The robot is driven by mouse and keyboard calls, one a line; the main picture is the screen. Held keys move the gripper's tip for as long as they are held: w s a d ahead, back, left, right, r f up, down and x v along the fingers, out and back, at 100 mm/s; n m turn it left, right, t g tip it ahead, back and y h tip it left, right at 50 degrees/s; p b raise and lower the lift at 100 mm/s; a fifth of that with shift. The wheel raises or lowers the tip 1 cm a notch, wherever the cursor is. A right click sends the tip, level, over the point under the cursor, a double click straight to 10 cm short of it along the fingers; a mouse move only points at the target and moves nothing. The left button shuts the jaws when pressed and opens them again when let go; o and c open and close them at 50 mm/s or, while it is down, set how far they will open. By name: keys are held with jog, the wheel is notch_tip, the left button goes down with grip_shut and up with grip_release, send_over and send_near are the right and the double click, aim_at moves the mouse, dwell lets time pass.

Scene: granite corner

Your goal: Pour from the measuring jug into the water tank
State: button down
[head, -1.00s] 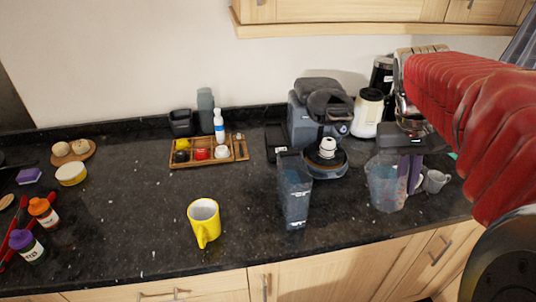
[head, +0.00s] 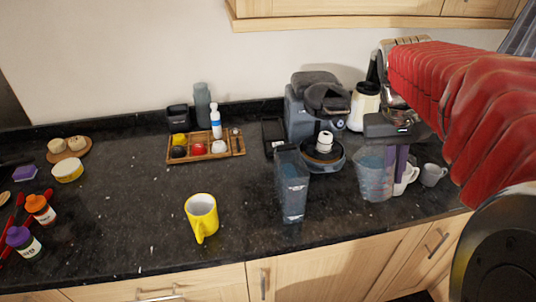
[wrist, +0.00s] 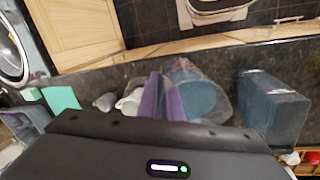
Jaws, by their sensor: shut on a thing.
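The measuring jug (head: 373,174) is clear with a bluish tint and looks upright, right of the water tank. My gripper (head: 400,168) has purple fingers and is shut on the jug's handle side, at the jug's right. In the wrist view the fingers (wrist: 164,96) are beside the jug (wrist: 198,96), and my dark gripper body hides the area below. The water tank (head: 292,187) is a tall, dark translucent container standing on the counter. It also shows in the wrist view (wrist: 273,106), apart from the jug. I cannot tell how far the jug is above the counter.
A coffee machine (head: 312,108) with a round base stands behind the tank. White and grey mugs (head: 432,175) are right of the jug. A yellow mug (head: 201,216) stands left of the tank, and a wooden tray (head: 232,151) lies behind it. The counter's front edge is close to the tank.

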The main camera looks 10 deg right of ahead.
jog(key=w+a+n, duration=0.3)
jog(key=w+a, duration=0.6)
jog(key=w, duration=0.2)
jog(key=shift+t, duration=0.4)
dwell(5.8)
jog(key=shift+f+n+h, duration=0.1)
jog(key=shift+n+h, duration=0.2)
jog(key=shift+h, duration=0.2)
